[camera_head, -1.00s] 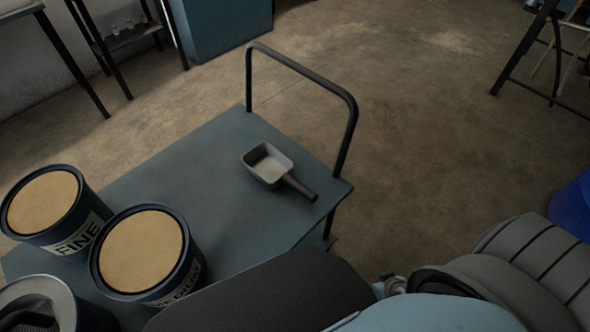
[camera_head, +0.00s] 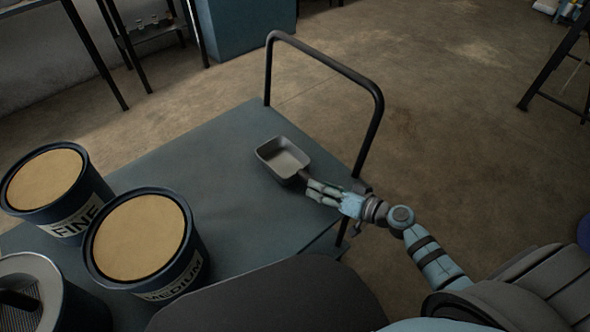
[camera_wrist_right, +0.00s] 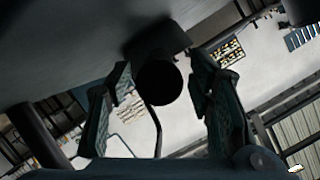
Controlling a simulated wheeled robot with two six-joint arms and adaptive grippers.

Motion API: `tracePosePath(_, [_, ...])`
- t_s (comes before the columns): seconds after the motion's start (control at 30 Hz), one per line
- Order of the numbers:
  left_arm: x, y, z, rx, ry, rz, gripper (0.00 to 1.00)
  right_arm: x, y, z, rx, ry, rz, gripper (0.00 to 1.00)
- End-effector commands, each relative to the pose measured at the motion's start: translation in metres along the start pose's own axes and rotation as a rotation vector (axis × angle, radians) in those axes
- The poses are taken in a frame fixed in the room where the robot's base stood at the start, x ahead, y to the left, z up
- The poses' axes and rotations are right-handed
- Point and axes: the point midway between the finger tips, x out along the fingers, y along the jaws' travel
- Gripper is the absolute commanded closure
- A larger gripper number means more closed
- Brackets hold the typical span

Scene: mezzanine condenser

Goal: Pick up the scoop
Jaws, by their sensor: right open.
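The grey scoop (camera_head: 283,158) lies on the cart top (camera_head: 215,165) near the cart's handle, its open pan facing up. Its dark handle points toward my right gripper (camera_head: 318,190), which mostly covers it in the head view. In the right wrist view the round end of the scoop's handle (camera_wrist_right: 159,83) shows between the two spread fingers of the right gripper (camera_wrist_right: 157,105). A gap shows on each side of the handle. The right gripper is open. My left gripper is in neither view.
A bin labelled FINE (camera_head: 62,208) and a bin labelled MEDIUM (camera_head: 165,280) stand on the cart's left part. Another round container (camera_head: 30,262) is at lower left. The cart's black tubular rail (camera_head: 375,125) rises close behind the scoop and right gripper. The cart's middle is clear.

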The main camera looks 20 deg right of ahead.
Motion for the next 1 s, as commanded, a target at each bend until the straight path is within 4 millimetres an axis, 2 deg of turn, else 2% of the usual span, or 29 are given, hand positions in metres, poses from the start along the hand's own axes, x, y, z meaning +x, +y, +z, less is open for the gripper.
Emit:
tracePosePath(0.2, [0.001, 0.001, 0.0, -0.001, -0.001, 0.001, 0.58, 0.04, 0.0, -0.001, 0.001, 0.002, 0.0, 0.52])
tracePosePath(0.43, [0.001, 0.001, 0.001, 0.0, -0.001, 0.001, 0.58, 0.045, 0.0, -0.001, -0.001, 0.001, 0.0, 0.52])
tracePosePath(0.73, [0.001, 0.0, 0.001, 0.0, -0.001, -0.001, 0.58, 0.044, 0.0, -0.001, -0.001, 0.001, 0.0, 0.99])
tracePosePath(1.0, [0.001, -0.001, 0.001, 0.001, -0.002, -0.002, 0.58, 0.044, 0.0, -0.002, -0.001, 0.001, 0.0, 1.0])
